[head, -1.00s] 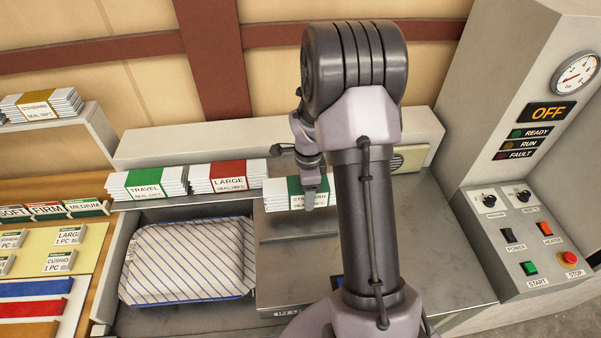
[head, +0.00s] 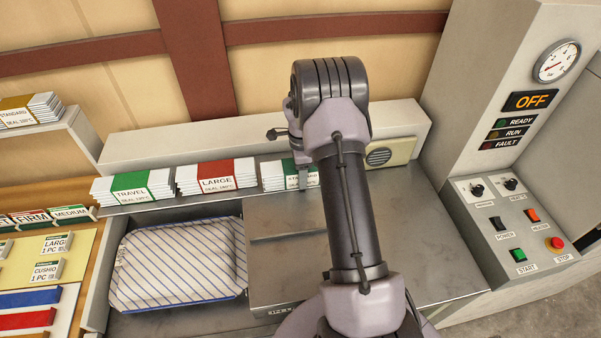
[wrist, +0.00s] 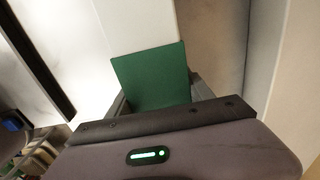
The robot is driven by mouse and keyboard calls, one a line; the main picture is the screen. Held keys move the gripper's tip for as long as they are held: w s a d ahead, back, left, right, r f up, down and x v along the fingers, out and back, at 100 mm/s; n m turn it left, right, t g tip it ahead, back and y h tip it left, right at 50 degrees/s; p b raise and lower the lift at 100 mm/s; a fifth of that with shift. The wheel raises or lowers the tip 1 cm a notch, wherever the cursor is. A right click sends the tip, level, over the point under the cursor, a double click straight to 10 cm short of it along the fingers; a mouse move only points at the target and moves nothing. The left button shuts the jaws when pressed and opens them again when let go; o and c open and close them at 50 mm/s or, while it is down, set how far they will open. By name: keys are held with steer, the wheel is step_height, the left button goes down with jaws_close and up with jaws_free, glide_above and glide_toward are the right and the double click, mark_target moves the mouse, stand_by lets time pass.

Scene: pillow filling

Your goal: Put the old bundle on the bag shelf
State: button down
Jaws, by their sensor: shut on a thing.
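A white bag bundle with a green band (head: 273,179), marked STANDARD, is in my gripper (head: 302,176). It is at the bag shelf (head: 200,196), to the right of the red-banded LARGE bundle (head: 217,180) and about level with it. My arm hides its right part, and I cannot tell whether it rests on the shelf. In the wrist view the green band (wrist: 152,78) sits between my fingers. The green-banded TRAVEL bundle (head: 131,188) stands at the shelf's left.
A gold-banded STANDARD bundle (head: 28,111) lies on a higher ledge at left. A striped pillow (head: 180,265) lies in a bay below the shelf. A grey machine (head: 500,120) with gauge and buttons, reading OFF, stands at right. The steel top (head: 425,245) is clear.

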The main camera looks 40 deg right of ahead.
steer(key=shift+c, duration=2.1)
jaws_free()
steer(key=shift+f, duration=0.1)
